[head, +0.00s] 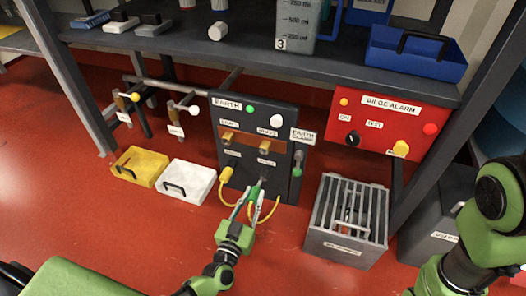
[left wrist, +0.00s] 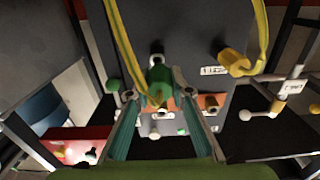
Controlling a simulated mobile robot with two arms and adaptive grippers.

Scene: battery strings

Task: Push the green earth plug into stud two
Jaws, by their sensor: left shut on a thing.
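The dark earth panel (head: 278,110) stands under the shelf. My left gripper (head: 251,200) is in front of its lower right part, shut on the green earth plug (head: 255,190). Yellow cable loops beside the gripper. My right gripper is out of view.
A green-topped earth clamp holder (head: 297,168) is at the panel's right edge. A slatted grey crate (head: 318,243) stands right, a yellow case (head: 128,178) and white case (head: 172,193) left. A red bilge alarm box (head: 375,105) hangs at right. The shelf (head: 180,48) overhangs.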

